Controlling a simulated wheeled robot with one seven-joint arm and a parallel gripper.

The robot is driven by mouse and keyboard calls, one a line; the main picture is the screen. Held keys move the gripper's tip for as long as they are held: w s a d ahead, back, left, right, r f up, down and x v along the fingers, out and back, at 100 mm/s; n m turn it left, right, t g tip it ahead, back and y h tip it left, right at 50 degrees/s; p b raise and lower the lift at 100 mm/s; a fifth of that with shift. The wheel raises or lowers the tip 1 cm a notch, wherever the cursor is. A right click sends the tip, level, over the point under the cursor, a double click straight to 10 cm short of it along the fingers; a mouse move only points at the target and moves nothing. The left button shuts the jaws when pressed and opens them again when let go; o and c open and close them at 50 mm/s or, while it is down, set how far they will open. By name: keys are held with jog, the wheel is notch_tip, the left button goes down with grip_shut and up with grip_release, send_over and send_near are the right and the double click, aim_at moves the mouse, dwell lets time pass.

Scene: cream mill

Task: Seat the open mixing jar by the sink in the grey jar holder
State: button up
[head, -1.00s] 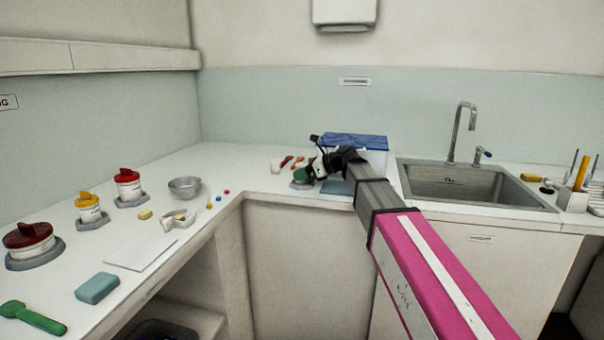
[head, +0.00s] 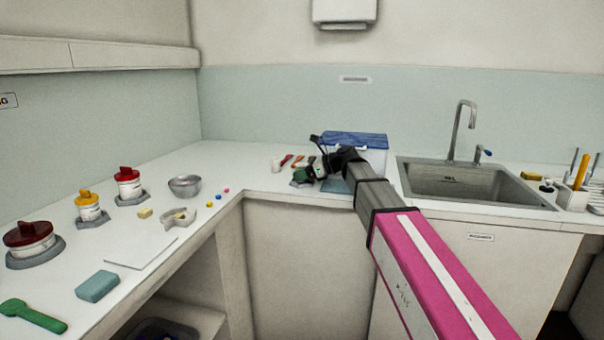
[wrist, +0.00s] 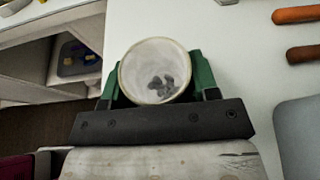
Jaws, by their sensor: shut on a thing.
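The open mixing jar (wrist: 155,70) is a round, pale, lidless jar with several dark grey bits inside, in the wrist view. My gripper (wrist: 157,82) has green fingers shut on the jar's two sides. In the head view my gripper (head: 306,174) is low over the back counter, left of the sink (head: 470,184). The jar is mostly hidden in the head view.
A blue-lidded box (head: 372,158) stands behind my arm. A blue-grey mat (head: 336,187) lies right of my gripper. Orange (wrist: 297,14) and brown (wrist: 303,54) handles lie nearby. Lidded jars (head: 88,207) stand in grey holders on the left counter, near a metal bowl (head: 185,186).

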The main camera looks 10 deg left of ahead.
jog(key=o, duration=1)
